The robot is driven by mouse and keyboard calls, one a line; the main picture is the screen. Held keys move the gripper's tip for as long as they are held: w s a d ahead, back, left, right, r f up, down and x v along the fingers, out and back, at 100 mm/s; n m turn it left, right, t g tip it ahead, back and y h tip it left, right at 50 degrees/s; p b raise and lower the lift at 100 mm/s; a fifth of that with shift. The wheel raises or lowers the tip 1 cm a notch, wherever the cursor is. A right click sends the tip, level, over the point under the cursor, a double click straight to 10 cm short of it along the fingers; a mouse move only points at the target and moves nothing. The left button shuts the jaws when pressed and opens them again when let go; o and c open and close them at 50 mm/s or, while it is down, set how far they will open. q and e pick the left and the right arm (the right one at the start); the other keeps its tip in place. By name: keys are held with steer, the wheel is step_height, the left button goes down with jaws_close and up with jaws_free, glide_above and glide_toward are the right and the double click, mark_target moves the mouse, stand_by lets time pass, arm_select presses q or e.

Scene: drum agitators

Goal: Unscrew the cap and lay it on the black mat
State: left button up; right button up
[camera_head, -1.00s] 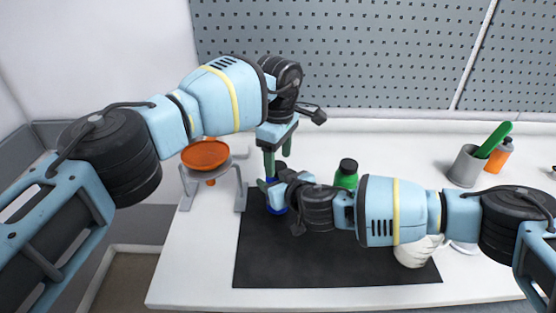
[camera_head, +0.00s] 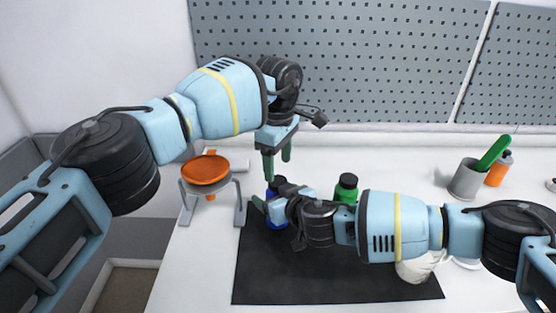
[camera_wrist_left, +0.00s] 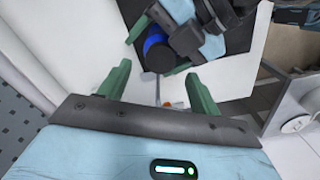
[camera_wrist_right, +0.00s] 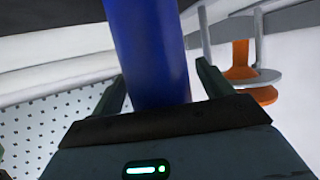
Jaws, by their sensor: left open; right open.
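A blue bottle (camera_head: 270,193) with a dark cap (camera_head: 278,181) stands upright at the far left part of the black mat (camera_head: 325,278). In the left wrist view the dark cap (camera_wrist_left: 158,54) sits in front of the blue body (camera_wrist_left: 154,36). My left gripper (camera_head: 278,168) is open and empty, pointing down just above the cap. My right gripper (camera_head: 268,208) is open, with its fingers on either side of the bottle. In the right wrist view the blue body (camera_wrist_right: 150,55) rises between them.
A green bottle with a black cap (camera_head: 346,186) stands behind my right arm. An orange dish on a grey stand (camera_head: 205,170) is at the left. A white object (camera_head: 415,270) is partly hidden by my right arm. A grey cup (camera_head: 466,180) stands at right. The mat's front is clear.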

steer(key=v, duration=0.7)
steer(key=shift+s+d, duration=0.25)
